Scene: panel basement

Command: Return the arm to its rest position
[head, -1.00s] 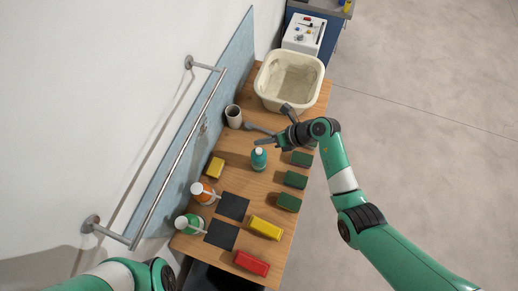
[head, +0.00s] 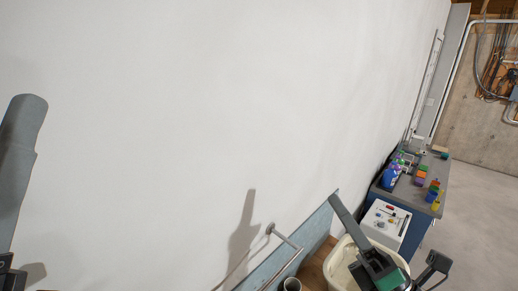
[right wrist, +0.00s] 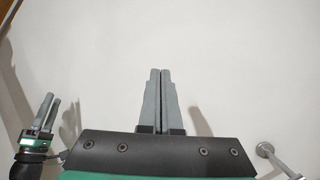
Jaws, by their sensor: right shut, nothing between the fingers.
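My right gripper (head: 335,200) is at the lower right in the head view, above the cream basin and pointing up toward the wall. In the right wrist view its two grey fingers (right wrist: 161,72) are together with nothing between them. My left gripper (head: 30,98) shows partly at the left edge of the head view, in front of the wall. It also shows at the left of the right wrist view (right wrist: 51,98), where its two fingers stand close together. I cannot tell whether it is fully shut.
The white wall (head: 200,90) fills most of the view. A metal rail (head: 285,240) is fixed to it beside a blue-grey panel (head: 318,225). Below are the basin (head: 338,262), a dark cup (head: 291,285) and a white box (head: 385,222). A workbench with coloured items (head: 410,185) stands beyond.

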